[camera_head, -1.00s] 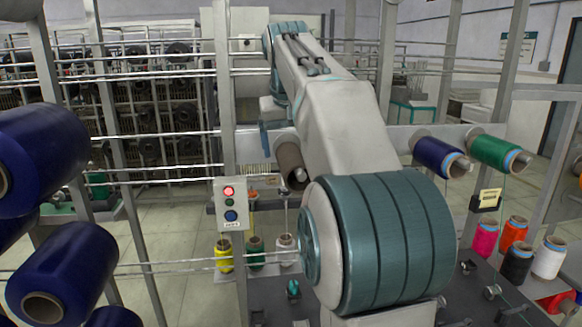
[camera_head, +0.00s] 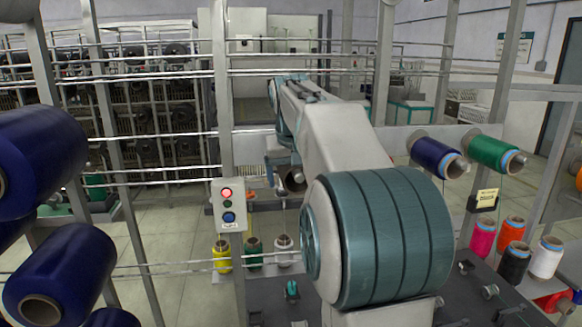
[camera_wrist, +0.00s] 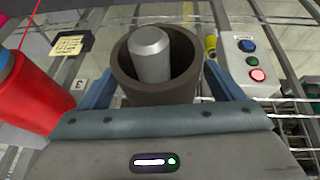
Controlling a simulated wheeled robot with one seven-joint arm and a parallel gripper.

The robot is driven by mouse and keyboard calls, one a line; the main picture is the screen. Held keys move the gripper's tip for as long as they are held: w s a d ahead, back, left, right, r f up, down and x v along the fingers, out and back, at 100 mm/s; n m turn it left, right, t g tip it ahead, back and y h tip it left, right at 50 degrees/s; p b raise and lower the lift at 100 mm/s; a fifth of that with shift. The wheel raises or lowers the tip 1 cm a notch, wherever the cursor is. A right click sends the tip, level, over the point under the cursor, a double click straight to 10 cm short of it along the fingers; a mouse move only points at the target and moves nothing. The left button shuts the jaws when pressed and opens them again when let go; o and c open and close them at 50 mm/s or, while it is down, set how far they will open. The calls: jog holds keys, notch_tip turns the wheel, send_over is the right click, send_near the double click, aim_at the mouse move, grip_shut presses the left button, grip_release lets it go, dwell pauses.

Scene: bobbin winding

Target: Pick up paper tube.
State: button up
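The paper tube (camera_wrist: 127,70) is a brown hollow cylinder in the wrist view, with a grey metal spindle (camera_wrist: 150,57) inside its bore. In the head view, the tube (camera_head: 293,181) shows only partly beside my arm. My gripper (camera_wrist: 158,80) has one blue finger on each side of the tube, and the fingers stand wide apart. A narrow gap seems to show beside the tube, so the gripper looks open around it. The far lower part of the tube is hidden by the gripper body.
A control box (camera_wrist: 244,55) with lit buttons stands close on the right in the wrist view. A red bobbin (camera_wrist: 40,92) and a yellow label (camera_wrist: 68,46) are on the left. Thin rails run behind. Blue (camera_head: 437,157) and green (camera_head: 494,153) spools sit right of my arm.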

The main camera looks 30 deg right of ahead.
jog(key=c, duration=1)
jog(key=shift+r, duration=0.15)
